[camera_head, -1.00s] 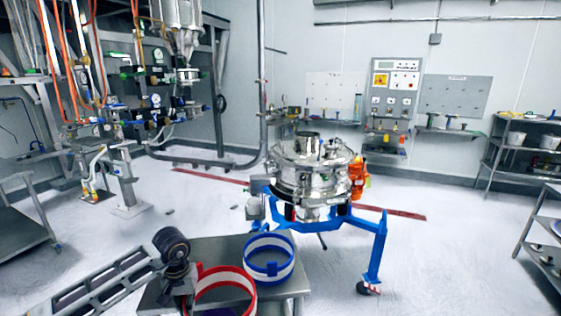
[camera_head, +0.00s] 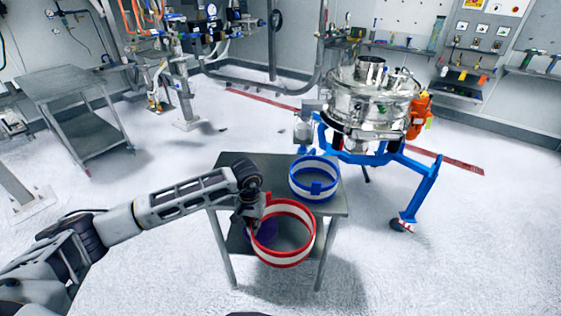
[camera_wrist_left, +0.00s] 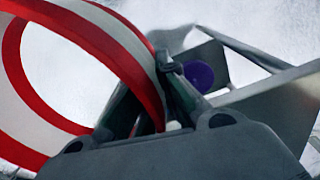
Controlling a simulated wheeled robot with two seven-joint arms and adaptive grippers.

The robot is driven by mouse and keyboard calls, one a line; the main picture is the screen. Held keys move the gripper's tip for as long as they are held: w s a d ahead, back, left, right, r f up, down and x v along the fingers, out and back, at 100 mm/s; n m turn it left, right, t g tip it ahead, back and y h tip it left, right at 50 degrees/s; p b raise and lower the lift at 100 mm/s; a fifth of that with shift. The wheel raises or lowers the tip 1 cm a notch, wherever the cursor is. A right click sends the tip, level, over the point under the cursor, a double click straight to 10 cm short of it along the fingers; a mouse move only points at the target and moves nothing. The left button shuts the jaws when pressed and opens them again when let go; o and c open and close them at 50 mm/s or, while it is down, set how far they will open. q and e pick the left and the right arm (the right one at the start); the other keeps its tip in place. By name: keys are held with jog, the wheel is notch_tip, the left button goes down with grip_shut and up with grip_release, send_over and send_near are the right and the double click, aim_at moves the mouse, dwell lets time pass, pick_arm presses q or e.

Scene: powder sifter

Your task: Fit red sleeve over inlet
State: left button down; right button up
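The red sleeve (camera_head: 306,254), a ring with red edges and a white band, is at the front edge of the small table. My left gripper (camera_head: 254,217) is at its left side. In the left wrist view, the gripper (camera_wrist_left: 160,90) has its fingers closed on either side of the wall of the red sleeve (camera_wrist_left: 122,42). Whether the sleeve touches the table is unclear. The inlet (camera_head: 370,68) is a short upright metal cylinder on top of the sifter (camera_head: 372,108), bare and well apart from the sleeve. My right gripper is out of view.
A blue-and-white ring (camera_head: 315,178) sits on the small table (camera_head: 228,172), behind the red sleeve. A purple round thing (camera_head: 266,233) is lower down, partly hidden. The sifter's blue frame (camera_head: 425,185) stands behind to the right. Open floor lies in front.

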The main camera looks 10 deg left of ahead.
pick_arm(q)
jog(key=d, duration=1.3)
jog(key=shift+d, duration=0.4)
